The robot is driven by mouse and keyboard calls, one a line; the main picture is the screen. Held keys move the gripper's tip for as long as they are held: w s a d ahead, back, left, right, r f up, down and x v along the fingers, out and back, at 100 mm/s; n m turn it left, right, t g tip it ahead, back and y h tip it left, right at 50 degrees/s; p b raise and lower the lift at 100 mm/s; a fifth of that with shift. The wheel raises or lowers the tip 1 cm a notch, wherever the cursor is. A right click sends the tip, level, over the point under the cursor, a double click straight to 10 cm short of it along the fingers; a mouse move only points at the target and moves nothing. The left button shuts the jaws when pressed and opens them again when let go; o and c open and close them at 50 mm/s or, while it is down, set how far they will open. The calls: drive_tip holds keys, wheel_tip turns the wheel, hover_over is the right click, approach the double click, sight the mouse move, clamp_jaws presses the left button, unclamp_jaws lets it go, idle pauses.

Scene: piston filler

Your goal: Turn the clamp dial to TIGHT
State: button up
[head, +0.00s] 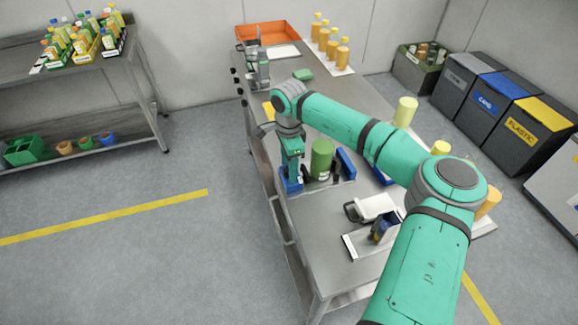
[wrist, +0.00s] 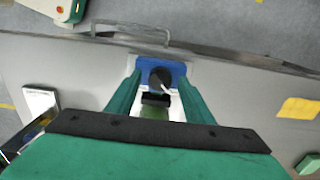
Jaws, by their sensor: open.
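The clamp dial (wrist: 161,80) is a round black knob with a white pointer line, set on a blue block (wrist: 143,66) near the table's edge. The pointer slants toward the lower right in the wrist view; no TIGHT marking is readable. My gripper (wrist: 160,74) is open, with one green finger on each side of the dial; I cannot tell whether they touch it. In the head view my gripper (head: 291,174) points down over the blue block (head: 289,186), and the dial is hidden there.
A green cylinder (head: 321,158) and a blue upright block (head: 346,164) stand just right of my gripper. A black-and-white item (head: 372,207) lies nearer on the table (head: 316,245). Yellow bottles (head: 342,54) and an orange tray (head: 272,33) are at the far end.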

drive_tip(key=c, duration=1)
drive_tip(key=shift+c, duration=0.2)
drive_tip(key=shift+m, duration=0.3)
drive_tip(key=m, duration=0.3)
drive_tip(key=shift+m, duration=0.3)
drive_tip(key=m, duration=0.5)
drive_tip(key=shift+f, duration=0.1)
drive_tip(key=m, duration=0.4)
drive_tip(key=shift+m, duration=2.5)
